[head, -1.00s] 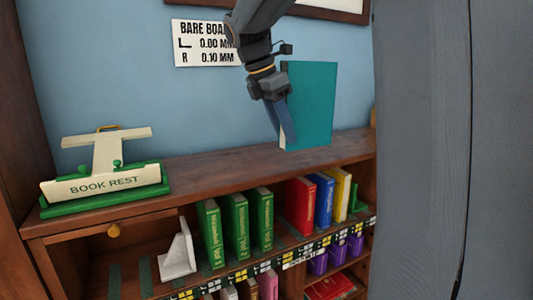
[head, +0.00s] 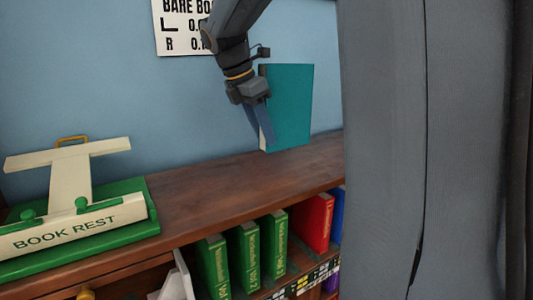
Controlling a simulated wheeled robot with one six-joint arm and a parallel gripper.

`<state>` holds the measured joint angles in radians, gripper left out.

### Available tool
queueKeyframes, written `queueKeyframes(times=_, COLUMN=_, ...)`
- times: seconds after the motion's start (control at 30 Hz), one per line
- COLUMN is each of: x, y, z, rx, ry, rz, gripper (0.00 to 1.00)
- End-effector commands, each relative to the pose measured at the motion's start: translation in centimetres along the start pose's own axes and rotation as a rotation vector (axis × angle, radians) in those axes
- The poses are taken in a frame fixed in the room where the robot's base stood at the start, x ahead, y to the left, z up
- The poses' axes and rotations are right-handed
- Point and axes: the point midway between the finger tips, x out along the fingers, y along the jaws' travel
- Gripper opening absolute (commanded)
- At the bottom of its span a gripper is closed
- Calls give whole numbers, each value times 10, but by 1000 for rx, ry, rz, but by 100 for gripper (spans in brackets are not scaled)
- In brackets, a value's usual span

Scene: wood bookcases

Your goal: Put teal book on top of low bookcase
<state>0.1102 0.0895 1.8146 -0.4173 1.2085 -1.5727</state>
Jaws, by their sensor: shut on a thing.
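The teal book (head: 289,105) is upright, held by my gripper (head: 259,122), which is shut on its left, spine-side edge. The book is in front of the blue wall, with its lower edge close over the top of the low bookcase (head: 190,193). I cannot tell whether it touches the wood. The gripper's far finger is partly hidden by the book.
A green and cream book rest (head: 77,232) stands on the left of the bookcase top. Green books (head: 247,258) and a red book (head: 313,222) stand on the shelf below. The top between book rest and teal book is clear. A sign (head: 181,28) hangs behind.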

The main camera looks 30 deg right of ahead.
Motion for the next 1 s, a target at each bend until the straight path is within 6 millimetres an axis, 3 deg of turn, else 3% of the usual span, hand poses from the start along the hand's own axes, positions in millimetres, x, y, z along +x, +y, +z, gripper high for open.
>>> queueKeyframes(times=0.6, x=52, y=0, z=-22, rx=0, ry=-1, rz=1, gripper=0)
queueKeyframes(times=0.97, x=56, y=0, z=-23, rx=0, ry=-1, rz=2, gripper=0)
queueKeyframes(times=1.0, x=57, y=0, z=-24, rx=0, ry=0, rz=0, gripper=35)
